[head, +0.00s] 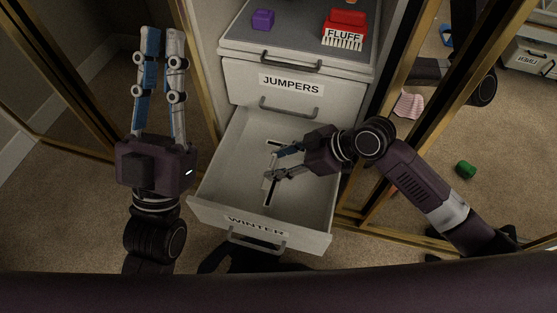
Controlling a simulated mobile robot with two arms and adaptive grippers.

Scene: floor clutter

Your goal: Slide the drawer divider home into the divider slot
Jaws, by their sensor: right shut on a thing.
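The open drawer marked WINTER (205,212) has a pale floor with dark slot lines. The divider slot (270,195) shows as a black line running front to back, with a short black crosspiece near its far end. My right gripper (271,166) reaches into the drawer from the right and is shut on the drawer divider (267,172), a small pale piece mostly hidden between the fingers. The divider is over the middle of the slot line; I cannot tell whether it touches the slot. My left gripper (163,30) is empty, fingers slightly apart, left of the cabinet.
The shut JUMPERS drawer (242,78) is above the open one. A purple block (263,20) and a red-and-white FLUFF box (344,32) stand on the cabinet top. Gold-framed mirrors or doors flank the cabinet. A green object (465,170) lies on the carpet at right.

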